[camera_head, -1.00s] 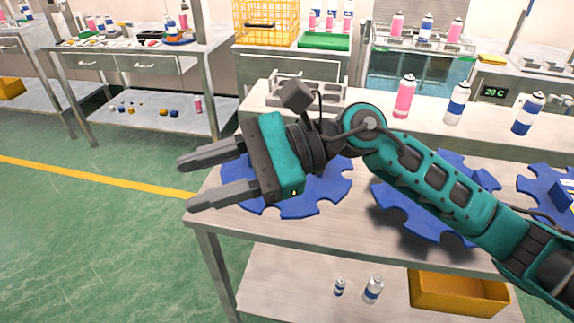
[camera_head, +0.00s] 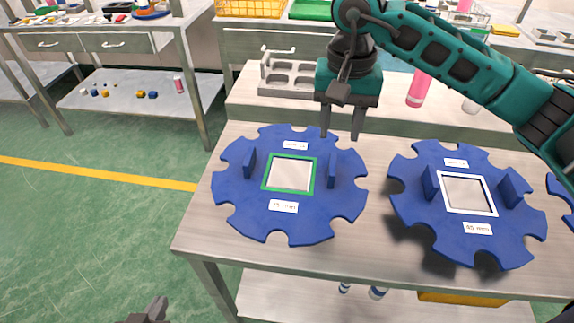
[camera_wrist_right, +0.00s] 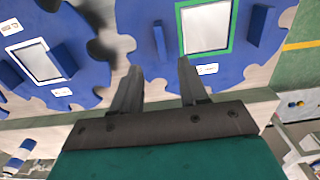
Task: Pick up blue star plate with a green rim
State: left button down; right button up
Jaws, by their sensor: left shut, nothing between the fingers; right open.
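The blue star plate with a green rim (camera_head: 235,193) lies flat on the table. Its green frame surrounds a pale square centre, with two upright blue tabs beside it. It also shows in the right wrist view (camera_wrist_right: 220,68). My right gripper (camera_head: 341,136) is open and empty, pointing down near the plate's back right edge. In the right wrist view its fingers (camera_wrist_right: 160,68) reach toward the plate; contact cannot be told. My left gripper (camera_head: 153,308) shows only partly at the bottom left edge, shut and empty, well away from the plate.
A second blue star plate with a white rim (camera_head: 410,197) lies to the right. A grey holder (camera_head: 289,78) and a pink can (camera_head: 418,90) stand on the raised shelf behind. Bare table (camera_head: 375,235) shows between the plates.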

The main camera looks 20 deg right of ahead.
aim_at(333, 164)
notch_tip(333, 164, down, 6)
jog(key=shift+s+r, duration=0.15)
jog(key=f, duration=0.4)
jog(key=shift+w+f, duration=0.2)
jog(key=shift+f, duration=0.2)
jog(key=shift+c, duration=0.3)
grip_shut()
jog(key=shift+r, duration=0.1)
